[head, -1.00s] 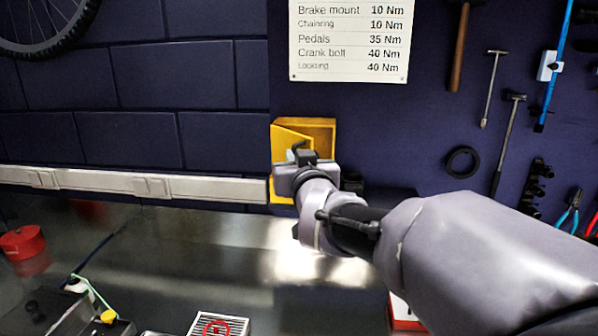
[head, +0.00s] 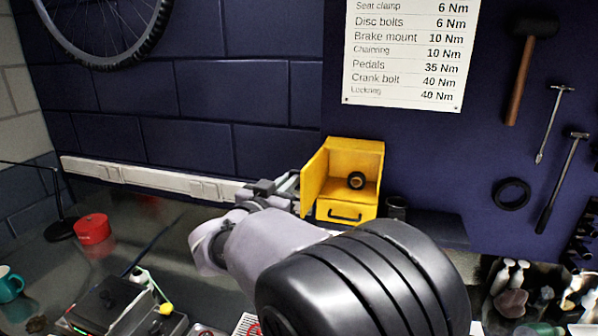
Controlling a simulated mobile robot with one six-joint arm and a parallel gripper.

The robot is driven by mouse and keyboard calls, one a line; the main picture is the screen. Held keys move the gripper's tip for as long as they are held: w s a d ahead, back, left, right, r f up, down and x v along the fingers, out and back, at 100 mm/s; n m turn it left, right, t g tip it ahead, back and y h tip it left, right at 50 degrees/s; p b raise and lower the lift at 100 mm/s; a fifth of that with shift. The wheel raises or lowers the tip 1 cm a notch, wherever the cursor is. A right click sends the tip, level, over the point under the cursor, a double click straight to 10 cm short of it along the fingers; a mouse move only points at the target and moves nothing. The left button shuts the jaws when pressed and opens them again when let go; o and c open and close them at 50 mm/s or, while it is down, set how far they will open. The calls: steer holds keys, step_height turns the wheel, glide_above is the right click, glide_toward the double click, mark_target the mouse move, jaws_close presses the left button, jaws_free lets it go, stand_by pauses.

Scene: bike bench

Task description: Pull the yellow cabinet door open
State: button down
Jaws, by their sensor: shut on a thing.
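The yellow cabinet (head: 366,152) stands at the back of the bench against the wall. Its yellow door (head: 314,172) is swung wide open on the left side, and the inside shows. My gripper (head: 288,184) is at the door's outer face, on its left. The gripper is shut on the door handle, which is mostly hidden by the fingers and my wrist. A small dark round part (head: 356,180) sits inside the cabinet. Below it is a yellow drawer front (head: 327,209) with a black pull.
A dark cup (head: 397,208) stands right of the cabinet. A red container (head: 92,229), a teal mug (head: 9,284) and a black device (head: 105,305) are on the bench at left. Tools hang on the right wall.

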steer(key=shift+w+a+r+m+g+h+p, duration=0.15)
steer(key=shift+w+a+m+g+h+p, duration=0.25)
steer(key=shift+h, duration=0.3)
steer(key=c, duration=1.6)
jaws_free()
steer(key=shift+d, duration=0.1)
steer(key=shift+o, duration=0.2)
steer(key=shift+s, duration=0.1)
steer(key=v, duration=1.7)
steer(key=shift+s+f+p, duration=0.15)
steer(key=shift+f+p, duration=0.1)
steer(key=shift+p, duration=0.15)
